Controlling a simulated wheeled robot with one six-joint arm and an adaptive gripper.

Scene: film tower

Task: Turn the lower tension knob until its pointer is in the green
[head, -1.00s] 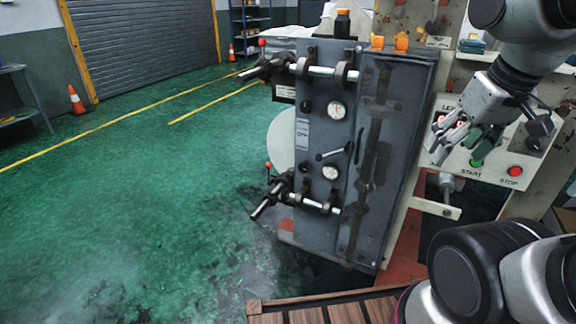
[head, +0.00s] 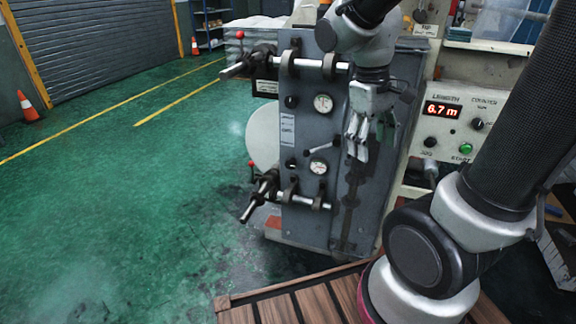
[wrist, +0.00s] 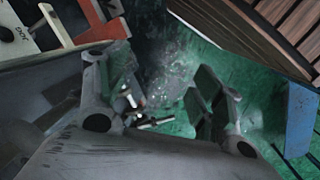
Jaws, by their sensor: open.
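The lower tension knob (head: 291,163) is a small black knob on the grey cabinet's front (head: 322,218), left of the lower round dial (head: 318,167). The dial is too small for me to read its pointer or any green zone. My gripper (head: 359,148) hangs with its fingers down in front of the cabinet's right part, right of the lower dial and apart from the knob. It is open and empty. In the wrist view my gripper (wrist: 165,102) shows its fingers spread, with small metal fittings in the gap; the knob cannot be made out there.
An upper knob (head: 292,101) and upper dial (head: 323,103) sit above. A lever (head: 322,146) lies between the dials. Roller shafts with red-tipped handles stick out left. A control panel (head: 455,125) reads 6.7 m at right.

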